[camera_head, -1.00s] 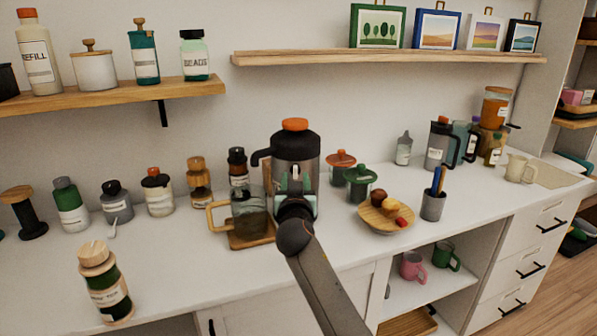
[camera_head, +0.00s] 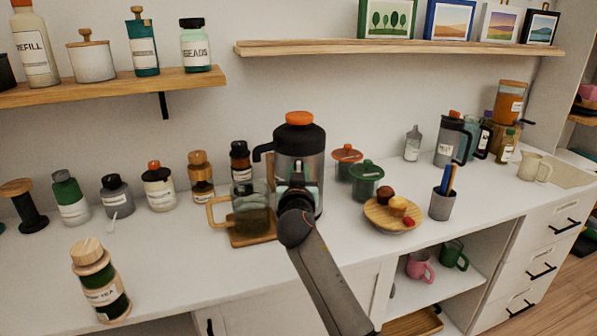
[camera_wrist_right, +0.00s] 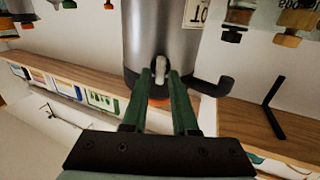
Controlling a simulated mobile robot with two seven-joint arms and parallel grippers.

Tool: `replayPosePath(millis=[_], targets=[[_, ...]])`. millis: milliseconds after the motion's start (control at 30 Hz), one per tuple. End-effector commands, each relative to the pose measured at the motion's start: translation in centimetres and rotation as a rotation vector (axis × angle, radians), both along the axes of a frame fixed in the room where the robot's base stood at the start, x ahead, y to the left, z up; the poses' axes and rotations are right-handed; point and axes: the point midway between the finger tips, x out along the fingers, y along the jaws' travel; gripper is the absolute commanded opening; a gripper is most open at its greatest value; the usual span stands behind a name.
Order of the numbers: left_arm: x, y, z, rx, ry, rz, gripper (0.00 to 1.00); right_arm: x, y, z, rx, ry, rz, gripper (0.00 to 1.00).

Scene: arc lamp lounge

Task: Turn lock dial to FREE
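A large grey metal jug (camera_head: 313,172) with a black lid, orange top (camera_head: 299,118) and dark side handle (camera_head: 262,152) stands upright on the counter. In the right wrist view the jug (camera_wrist_right: 178,40) looks upside down, with a small pale lever-like knob (camera_wrist_right: 161,68) on its body. My right gripper (camera_head: 297,180) is at the jug's front. In the wrist view its two green fingers (camera_wrist_right: 161,76) are on either side of the knob, close to it; whether they press on it is unclear. No FREE marking is readable. My left gripper is out of view.
A glass mug (camera_head: 250,212) on a wooden coaster (camera_head: 252,240) stands close left of the jug. A plate of food (camera_head: 380,222), lidded canisters (camera_head: 366,182) and a pen cup (camera_head: 441,206) are to the right. The front counter is mostly clear beside a bottle (camera_head: 105,296).

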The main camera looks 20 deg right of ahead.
Motion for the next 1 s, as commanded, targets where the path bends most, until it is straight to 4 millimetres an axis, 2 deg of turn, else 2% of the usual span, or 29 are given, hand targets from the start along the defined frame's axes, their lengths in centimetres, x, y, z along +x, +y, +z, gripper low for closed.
replayPosePath(millis=[33,200,233,767,1000], targets=[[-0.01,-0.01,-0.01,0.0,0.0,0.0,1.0,0.0,0.0,0.0,0.0,0.0,0.0,0.2],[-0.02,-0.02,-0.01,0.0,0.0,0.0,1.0,0.0,0.0,0.0,0.0,0.0,0.0,0.01],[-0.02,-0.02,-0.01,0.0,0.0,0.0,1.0,0.0,0.0,0.0,0.0,0.0,0.0,0.0],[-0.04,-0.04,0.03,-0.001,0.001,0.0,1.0,0.01,-0.01,0.02,-0.009,0.003,0.0,0.0],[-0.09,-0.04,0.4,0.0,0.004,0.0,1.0,0.03,0.03,0.13,-0.09,0.029,0.0,0.0]])
